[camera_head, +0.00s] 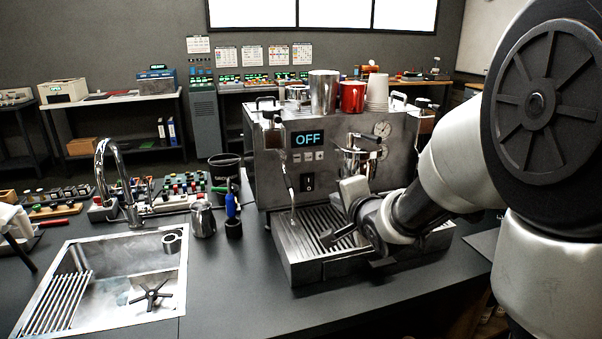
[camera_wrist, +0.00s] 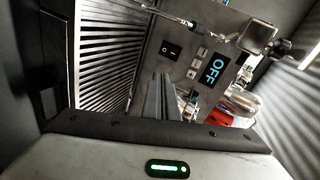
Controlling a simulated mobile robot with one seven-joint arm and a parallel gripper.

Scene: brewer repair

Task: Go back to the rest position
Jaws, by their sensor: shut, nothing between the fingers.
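My gripper (camera_head: 330,238) is in front of the brewer, low over its drip tray (camera_head: 305,258). In the wrist view the two fingers (camera_wrist: 160,98) are together, with nothing between them. The brewer (camera_head: 262,170) is a steel espresso machine. Its display (camera_head: 308,139) reads OFF, and this also shows tilted in the wrist view (camera_wrist: 214,71). A black power switch (camera_head: 309,181) sits below the display; it is also in the wrist view (camera_wrist: 170,50). My arm hides part of the brewer's right side. I cannot tell whether the gripper touches the tray.
A steel sink (camera_head: 110,318) with a tap (camera_head: 103,165) lies to the left. A steel pitcher (camera_head: 202,219) and a blue-handled tool (camera_head: 231,207) stand between sink and brewer. A steel cup (camera_head: 323,92), red cup (camera_head: 352,97) and white cups (camera_head: 377,91) stand on the brewer. The front counter is clear.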

